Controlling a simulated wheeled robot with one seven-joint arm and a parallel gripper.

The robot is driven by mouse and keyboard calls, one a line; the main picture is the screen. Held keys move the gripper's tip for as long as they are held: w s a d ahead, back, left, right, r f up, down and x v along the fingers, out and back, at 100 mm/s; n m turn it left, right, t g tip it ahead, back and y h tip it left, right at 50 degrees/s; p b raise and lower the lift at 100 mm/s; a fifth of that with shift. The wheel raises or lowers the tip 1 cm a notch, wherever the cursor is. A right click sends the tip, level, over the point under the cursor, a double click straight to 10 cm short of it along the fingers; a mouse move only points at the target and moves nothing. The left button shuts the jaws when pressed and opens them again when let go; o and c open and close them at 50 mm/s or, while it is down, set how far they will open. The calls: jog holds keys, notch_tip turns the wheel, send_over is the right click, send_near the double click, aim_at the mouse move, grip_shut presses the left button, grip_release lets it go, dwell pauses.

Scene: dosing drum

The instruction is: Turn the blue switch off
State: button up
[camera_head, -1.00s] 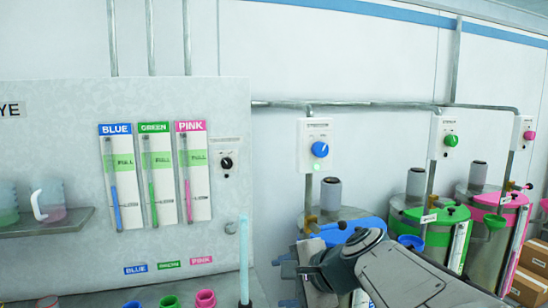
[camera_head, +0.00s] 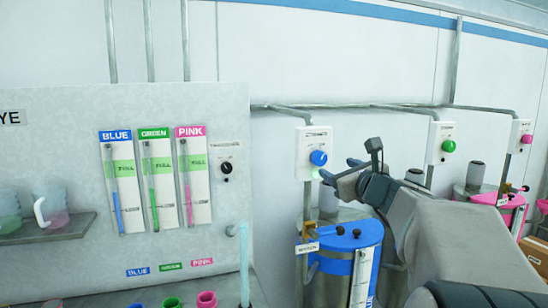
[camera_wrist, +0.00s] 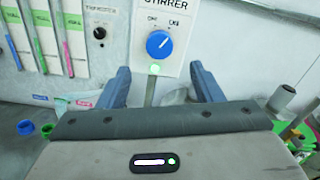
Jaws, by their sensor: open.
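The blue switch is a round blue knob (camera_head: 319,158) on a white wall box (camera_head: 312,176). In the wrist view the blue knob (camera_wrist: 159,45) is whole and unhidden, with a short white slanted mark, under a label ending in "STIRRER". A green lamp (camera_wrist: 153,69) glows just below it. My gripper (camera_head: 340,168) is open and empty, just right of and slightly below the knob in the head view. In the wrist view its two blue fingers (camera_wrist: 159,74) stand wide apart, below and to either side of the knob, not visibly touching it.
A blue drum (camera_head: 350,236) stands below the box. A green knob (camera_head: 449,146) and a pink knob (camera_head: 527,138) are on boxes to the right. A dye panel (camera_head: 60,120) with gauges and a small black knob (camera_head: 227,168) is at left. A pipe runs below the blue knob's box.

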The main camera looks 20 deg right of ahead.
aim_at(321, 160)
jog(key=w+p, duration=0.1)
jog(key=w, duration=0.7)
jog(key=shift+w+a+p, duration=0.1)
jog(key=shift+a+p, duration=0.1)
jog(key=shift+p, duration=0.2)
jog(key=c, duration=1)
